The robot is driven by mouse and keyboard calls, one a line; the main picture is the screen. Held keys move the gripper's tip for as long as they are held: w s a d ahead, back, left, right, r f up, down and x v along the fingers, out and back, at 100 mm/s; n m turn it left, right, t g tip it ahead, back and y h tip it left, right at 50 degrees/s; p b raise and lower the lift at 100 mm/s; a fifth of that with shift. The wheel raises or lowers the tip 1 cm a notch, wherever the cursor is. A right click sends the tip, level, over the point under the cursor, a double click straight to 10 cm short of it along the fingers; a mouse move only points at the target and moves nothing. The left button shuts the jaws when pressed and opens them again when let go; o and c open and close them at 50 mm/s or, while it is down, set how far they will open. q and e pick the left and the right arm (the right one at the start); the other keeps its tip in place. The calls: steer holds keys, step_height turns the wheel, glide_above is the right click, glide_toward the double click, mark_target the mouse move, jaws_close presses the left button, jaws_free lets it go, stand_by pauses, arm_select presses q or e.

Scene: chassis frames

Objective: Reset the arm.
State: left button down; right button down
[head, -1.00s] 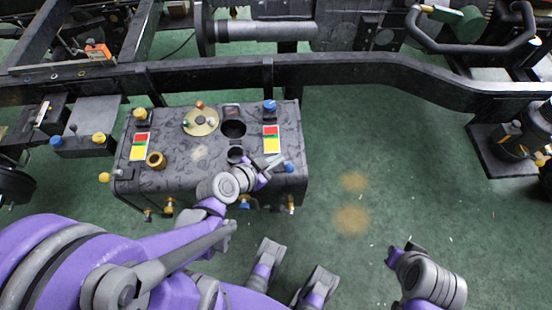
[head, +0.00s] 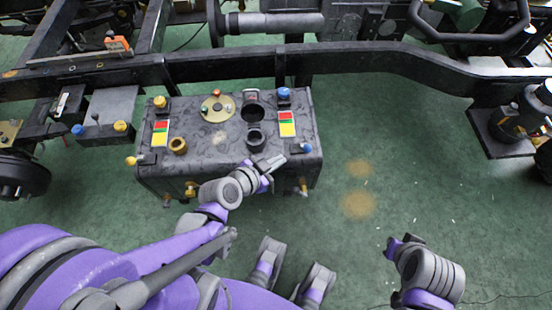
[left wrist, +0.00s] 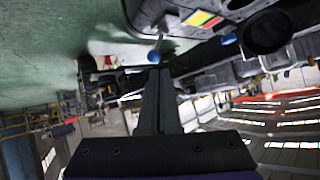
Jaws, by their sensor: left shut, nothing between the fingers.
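My left arm comes in from the left in the head view. Its gripper (head: 275,163) is shut and empty, over the front edge of the dark box-shaped tank (head: 215,155), right of the middle. I cannot tell whether it touches the tank. In the left wrist view the two dark fingers (left wrist: 158,75) lie together with nothing between them. A blue knob (left wrist: 154,57) shows just beyond their tips. My right arm's end (head: 402,243) is at the lower right of the head view, over open floor. Its jaws are too small and dark to read.
The tank top carries a black cup (head: 255,138), a brass ring (head: 178,145) and a red-yellow-green label (head: 287,124). Blue and yellow knobs stick out around it. A dark chassis rail (head: 370,62) runs behind. The green floor (head: 410,165) right of the tank is clear.

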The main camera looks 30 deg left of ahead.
stand_by(0.7)
arm_select(q)
steer(key=s+a+r+n+g+y+p, duration=0.1)
steer(key=s+r+n+g+p, duration=0.4)
steer(key=r+p, duration=0.5)
step_height(320, 180, up, 5)
steer(key=shift+s+f+y, duration=0.15)
steer(key=shift+s+y, duration=0.4)
steer(key=shift+y, duration=0.35)
